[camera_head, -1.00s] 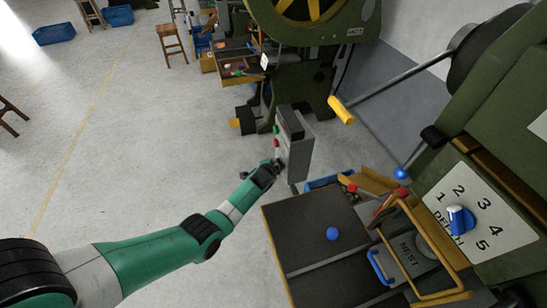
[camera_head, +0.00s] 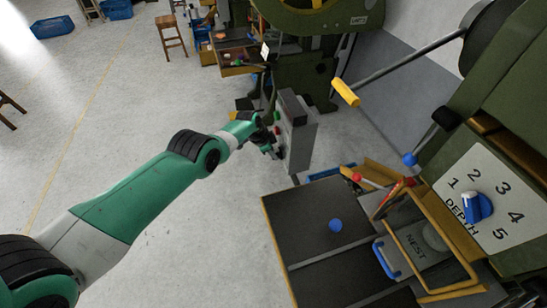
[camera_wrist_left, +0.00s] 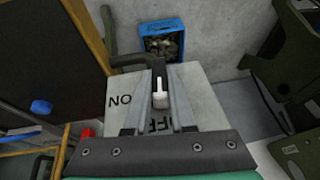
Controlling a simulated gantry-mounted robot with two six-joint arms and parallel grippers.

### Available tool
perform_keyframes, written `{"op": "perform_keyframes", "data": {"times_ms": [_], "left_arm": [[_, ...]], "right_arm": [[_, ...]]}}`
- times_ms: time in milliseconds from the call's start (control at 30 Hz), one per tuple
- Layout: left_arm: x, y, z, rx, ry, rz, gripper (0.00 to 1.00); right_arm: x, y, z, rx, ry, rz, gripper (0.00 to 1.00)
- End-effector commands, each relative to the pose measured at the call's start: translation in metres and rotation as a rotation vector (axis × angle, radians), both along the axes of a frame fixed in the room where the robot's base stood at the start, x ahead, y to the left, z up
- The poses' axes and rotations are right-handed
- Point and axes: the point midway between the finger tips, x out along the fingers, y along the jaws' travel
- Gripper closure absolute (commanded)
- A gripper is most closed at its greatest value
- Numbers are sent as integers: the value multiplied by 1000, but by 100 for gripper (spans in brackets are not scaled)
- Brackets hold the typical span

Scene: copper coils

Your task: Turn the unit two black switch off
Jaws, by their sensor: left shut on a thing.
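My left gripper (camera_head: 268,140) is against that side. The fingers hide much of the switch. My right gripper is out of view.
A blue bin (camera_wrist_left: 168,40) lies beyond the panel.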

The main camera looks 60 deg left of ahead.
Motion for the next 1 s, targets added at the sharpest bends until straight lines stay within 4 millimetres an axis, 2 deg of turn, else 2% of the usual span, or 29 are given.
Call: {"op": "perform_keyframes", "data": {"times_ms": [467, 500, 667, 1000], "left_arm": [[-1, 0, 3, -14, 1, 2, 100], [0, 0, 3, -14, 1, 2, 76], [-1, 0, 3, -15, 1, 1, 48], [-1, 0, 5, -15, 2, 1, 48]], "right_arm": [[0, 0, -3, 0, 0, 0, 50], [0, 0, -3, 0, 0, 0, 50], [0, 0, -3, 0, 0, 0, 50], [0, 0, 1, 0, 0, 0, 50]]}}
